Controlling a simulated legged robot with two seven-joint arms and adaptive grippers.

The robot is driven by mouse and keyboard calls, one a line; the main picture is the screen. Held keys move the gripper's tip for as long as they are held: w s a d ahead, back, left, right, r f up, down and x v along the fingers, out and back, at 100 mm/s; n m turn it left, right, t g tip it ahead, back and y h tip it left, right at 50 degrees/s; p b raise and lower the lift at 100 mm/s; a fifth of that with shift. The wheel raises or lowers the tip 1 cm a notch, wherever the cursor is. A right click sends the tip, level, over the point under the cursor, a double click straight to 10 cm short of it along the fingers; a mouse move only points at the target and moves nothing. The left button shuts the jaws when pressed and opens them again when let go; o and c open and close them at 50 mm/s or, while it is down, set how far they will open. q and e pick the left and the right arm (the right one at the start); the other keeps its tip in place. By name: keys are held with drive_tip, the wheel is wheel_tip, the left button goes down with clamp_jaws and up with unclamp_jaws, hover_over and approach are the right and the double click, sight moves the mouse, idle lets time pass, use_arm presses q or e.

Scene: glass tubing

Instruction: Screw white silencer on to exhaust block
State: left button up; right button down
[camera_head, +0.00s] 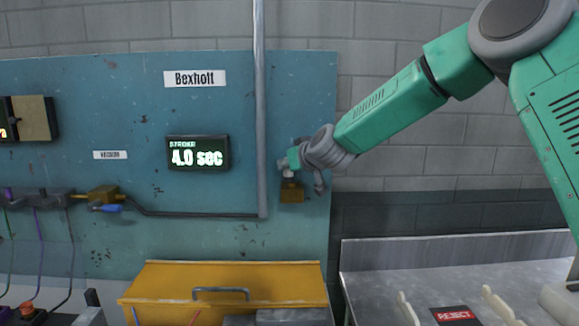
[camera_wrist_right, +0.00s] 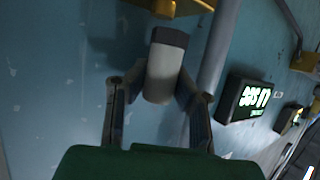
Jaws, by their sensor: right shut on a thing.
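The white silencer (camera_wrist_right: 160,78) has a white body and a dark grey end. My right gripper (camera_wrist_right: 152,92) is shut on it, with one finger on each side. In the head view my right gripper (camera_head: 303,172) is at the right edge of the blue panel, and the silencer (camera_head: 288,174) shows small and pale there. The brass exhaust block (camera_head: 291,193) is just below the silencer. In the wrist view the block (camera_wrist_right: 180,6) is at the top edge, beyond the dark end. A narrow gap seems to separate them; contact is unclear. My left gripper is not in view.
A vertical grey pipe (camera_head: 261,120) runs close left of the block. A lit display (camera_head: 198,153) is on the panel. Below stand a yellow toolbox (camera_head: 225,279) and, to the right, a metal bench (camera_head: 400,262) with a red REJECT label (camera_head: 454,315).

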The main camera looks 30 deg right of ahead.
drive_tip(key=shift+s+r, duration=0.1)
drive_tip(key=shift+s+d, duration=0.1)
drive_tip(key=shift+d, duration=1)
drive_tip(key=shift+s+a, duration=0.1)
drive_tip(key=shift+a, duration=0.75)
drive_tip(key=shift+d+f, duration=0.2)
drive_tip(key=shift+d, duration=0.55)
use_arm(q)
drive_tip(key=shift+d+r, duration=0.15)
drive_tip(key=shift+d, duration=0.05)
use_arm(e)
drive_tip(key=shift+w+a+r, duration=0.1)
drive_tip(key=shift+w+a, duration=0.1)
drive_tip(key=shift+a, duration=0.35)
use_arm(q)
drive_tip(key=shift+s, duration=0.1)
